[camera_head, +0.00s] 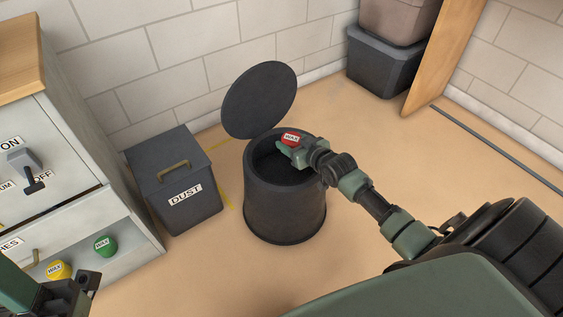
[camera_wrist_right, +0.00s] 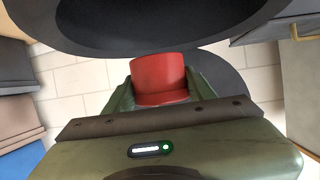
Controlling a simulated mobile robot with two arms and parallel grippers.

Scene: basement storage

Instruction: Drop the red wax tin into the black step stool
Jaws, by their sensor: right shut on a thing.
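The red wax tin (camera_head: 291,138) is held in my right gripper (camera_head: 287,146), over the open top of the black step stool (camera_head: 285,211). The stool is a round dark drum with its lid (camera_head: 259,100) tilted up at the back left. In the right wrist view the red tin (camera_wrist_right: 158,78) sits between the two green fingers of my right gripper (camera_wrist_right: 160,90), with the dark stool rim (camera_wrist_right: 230,22) beyond it. My left gripper (camera_head: 72,295) is partly in view at the bottom left; its jaws are unclear.
A dark bin labelled DUST (camera_head: 184,206) stands left of the stool. A cabinet (camera_head: 75,165) at the left has an open drawer with a yellow tin (camera_head: 59,270) and a green tin (camera_head: 105,245). Stacked containers (camera_head: 383,65) stand at the back right. The floor right of the stool is clear.

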